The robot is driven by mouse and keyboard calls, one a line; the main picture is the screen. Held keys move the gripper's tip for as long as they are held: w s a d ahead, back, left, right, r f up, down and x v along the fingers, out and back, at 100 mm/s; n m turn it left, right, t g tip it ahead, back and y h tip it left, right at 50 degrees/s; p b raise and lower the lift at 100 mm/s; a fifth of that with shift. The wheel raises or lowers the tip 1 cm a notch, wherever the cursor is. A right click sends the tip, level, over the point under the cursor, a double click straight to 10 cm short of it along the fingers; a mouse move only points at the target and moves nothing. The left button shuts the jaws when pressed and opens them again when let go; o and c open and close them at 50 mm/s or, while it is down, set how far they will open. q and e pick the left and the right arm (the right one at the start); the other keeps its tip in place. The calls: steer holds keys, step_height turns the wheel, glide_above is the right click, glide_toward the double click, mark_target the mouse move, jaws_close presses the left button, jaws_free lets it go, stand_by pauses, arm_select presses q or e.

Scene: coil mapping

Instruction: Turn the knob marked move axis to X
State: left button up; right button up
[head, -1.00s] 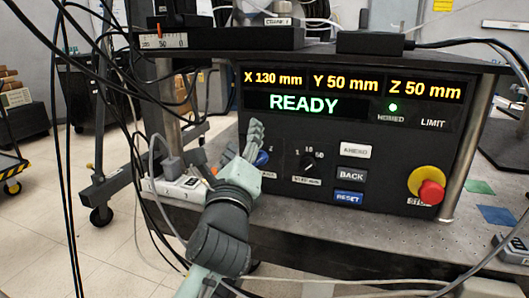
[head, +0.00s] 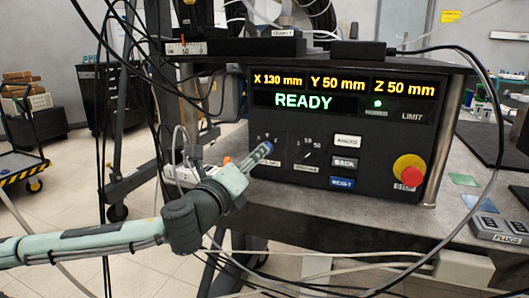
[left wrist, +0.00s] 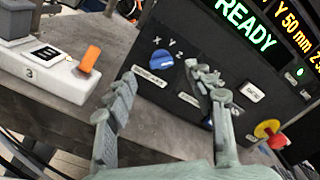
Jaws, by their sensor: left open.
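The blue move-axis knob (left wrist: 162,60) is on the dark control panel, with X, Y and Z printed around its top and a label plate below. In the head view the knob (head: 267,147) shows just beyond my left fingertips. My left gripper (head: 252,158) points at the panel from the lower left. In the left wrist view its two fingers (left wrist: 168,78) are spread and empty, one on each side below the knob, with the knob apparently beyond them. I cannot tell which letter the knob points to. My right gripper is not in view.
A second knob (head: 306,153), three push buttons (head: 345,163) and a red stop button (head: 411,175) sit right of it. The display (head: 303,101) reads READY. A power strip (left wrist: 45,72) with an orange switch stands left. Cables hang around the arm.

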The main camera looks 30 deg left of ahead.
arm_select(q)
steer(key=x, duration=0.6)
steer(key=shift+p, duration=0.4)
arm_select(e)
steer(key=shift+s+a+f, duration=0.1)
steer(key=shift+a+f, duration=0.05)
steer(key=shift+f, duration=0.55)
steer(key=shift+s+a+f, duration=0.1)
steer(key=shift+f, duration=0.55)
arm_select(q)
steer(key=shift+w, duration=0.15)
steer(key=c, duration=1.1)
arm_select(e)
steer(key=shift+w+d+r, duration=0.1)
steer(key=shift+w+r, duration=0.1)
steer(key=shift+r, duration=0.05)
